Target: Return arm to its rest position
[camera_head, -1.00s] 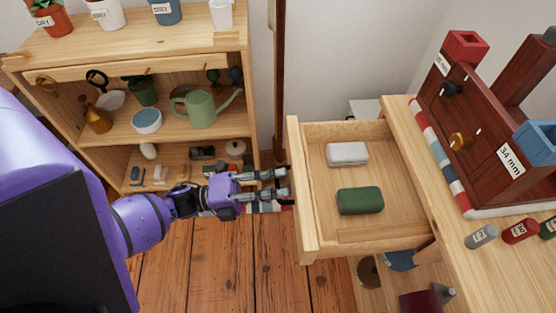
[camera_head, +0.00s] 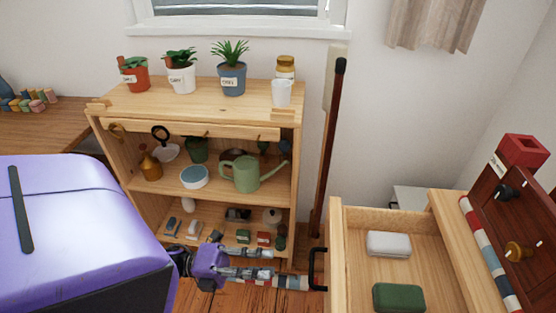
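My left arm is purple and black and comes in from the left, with its large purple link filling the lower left. My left gripper (camera_head: 275,264) is low in the middle of the view, with its two fingers apart and nothing seen between them. It is in front of the shelf unit's lowest shelf and left of the open drawer (camera_head: 338,270). The fingertips are close to the drawer's black handle (camera_head: 318,268); I cannot tell whether they touch it. My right gripper is not in view.
The wooden shelf unit (camera_head: 205,102) holds potted plants on top and a green watering can (camera_head: 246,174) inside. The drawer holds a white case (camera_head: 388,244) and a green case (camera_head: 398,297). A dark pole (camera_head: 327,150) leans by the wall. A striped item (camera_head: 292,283) lies behind the fingers.

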